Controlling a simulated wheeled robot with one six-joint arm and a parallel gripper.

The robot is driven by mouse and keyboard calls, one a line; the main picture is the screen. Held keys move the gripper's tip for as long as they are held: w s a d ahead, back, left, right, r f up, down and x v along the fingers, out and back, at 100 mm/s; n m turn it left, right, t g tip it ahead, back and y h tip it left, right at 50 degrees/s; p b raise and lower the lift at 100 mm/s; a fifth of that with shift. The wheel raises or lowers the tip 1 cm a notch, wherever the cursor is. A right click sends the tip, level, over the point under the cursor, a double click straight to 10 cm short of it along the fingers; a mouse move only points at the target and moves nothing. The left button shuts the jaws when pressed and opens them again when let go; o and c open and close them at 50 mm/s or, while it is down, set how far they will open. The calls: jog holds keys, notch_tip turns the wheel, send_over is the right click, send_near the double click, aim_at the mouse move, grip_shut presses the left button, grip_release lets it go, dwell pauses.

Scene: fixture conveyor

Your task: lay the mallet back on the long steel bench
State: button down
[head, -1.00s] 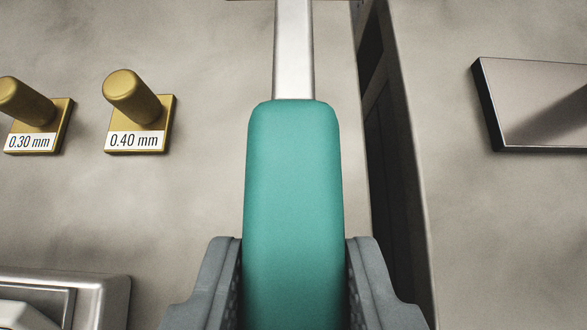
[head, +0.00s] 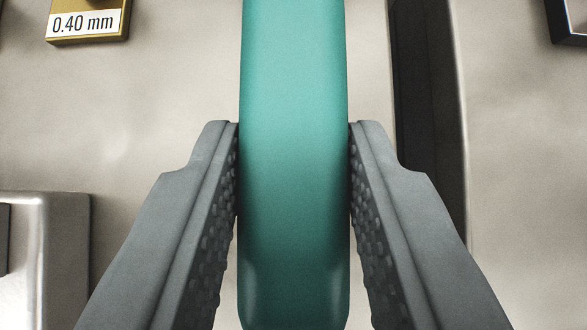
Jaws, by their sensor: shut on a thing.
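The mallet's teal handle (head: 293,100) runs up the middle of the head view, between the two grey fingers of my gripper (head: 293,170). My gripper is shut on the handle. The mallet's head is outside the picture. The pale steel surface below, the bench (head: 190,70), fills most of the view. I cannot tell whether the handle touches the bench or how high it is held above it.
A brass block labelled 0.40 mm (head: 88,28) stands at the upper left. A metal tray or box (head: 60,230) is at the lower left. A dark gap (head: 428,130) runs down right of the handle. Another steel piece (head: 570,25) is at the upper right.

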jog(key=shift+f, duration=1.7)
jog(key=shift+f, duration=0.65)
jog(key=c, duration=1)
grip_release()
jog(key=shift+s, duration=0.1)
jog(key=v, duration=1.8)
jog(key=s+r+t, duration=0.3)
jog(key=s, duration=0.5)
jog(key=s+r+t, duration=0.2)
jog(key=s+r, duration=0.2)
jog(key=s, duration=0.4)
jog(key=s+r+t, duration=0.3)
jog(key=s, duration=0.6)
jog(key=shift+r+t, duration=0.3)
jog(key=shift+r, duration=0.1)
